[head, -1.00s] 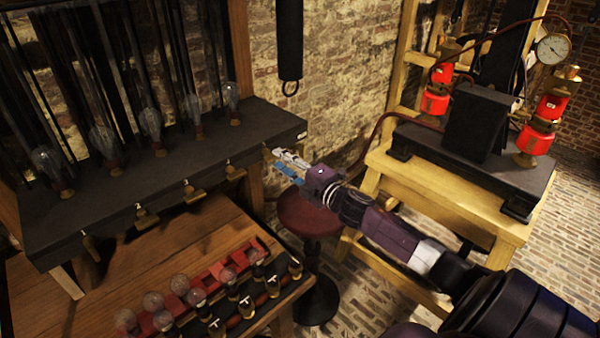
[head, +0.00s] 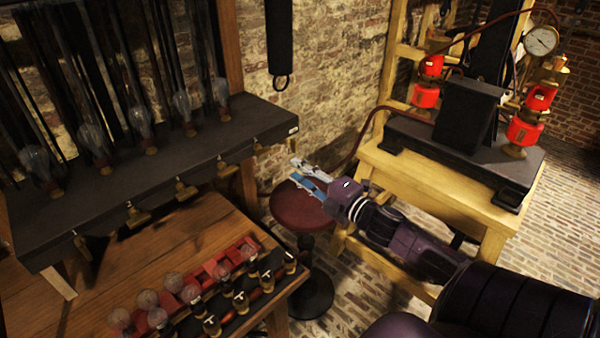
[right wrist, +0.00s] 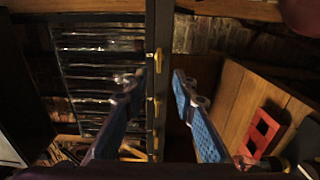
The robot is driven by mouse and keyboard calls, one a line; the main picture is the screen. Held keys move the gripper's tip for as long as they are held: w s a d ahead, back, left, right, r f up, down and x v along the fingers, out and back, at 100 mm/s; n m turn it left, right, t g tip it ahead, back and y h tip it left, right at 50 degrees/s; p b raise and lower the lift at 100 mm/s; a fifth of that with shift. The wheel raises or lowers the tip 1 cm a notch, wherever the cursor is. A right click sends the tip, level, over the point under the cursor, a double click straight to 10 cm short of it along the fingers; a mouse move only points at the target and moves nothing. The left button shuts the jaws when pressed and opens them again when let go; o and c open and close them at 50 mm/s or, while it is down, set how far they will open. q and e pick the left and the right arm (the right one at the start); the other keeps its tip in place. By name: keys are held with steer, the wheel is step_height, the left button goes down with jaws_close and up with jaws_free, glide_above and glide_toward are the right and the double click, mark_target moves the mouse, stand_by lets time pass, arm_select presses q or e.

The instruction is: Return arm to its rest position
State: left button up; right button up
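My right arm comes in from the lower right of the head view. Its gripper (head: 294,169) points left and appears over or in front of the round red stool, clear of the black shelf's end. Its two blue-padded fingers stand apart with nothing between them. The right wrist view shows the same gripper (right wrist: 160,78) open and empty, with the dark shelf edge beyond the gap. My left gripper is not in view.
A black shelf (head: 150,160) with glass bulbs and brass levers stands at the left. Below is a wooden table (head: 165,242) with a red rack of bulbs (head: 215,268). The red stool (head: 300,208) and a wooden stand (head: 440,180) with red-jar apparatus are near my right arm.

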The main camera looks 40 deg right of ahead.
stand_by(0.3)
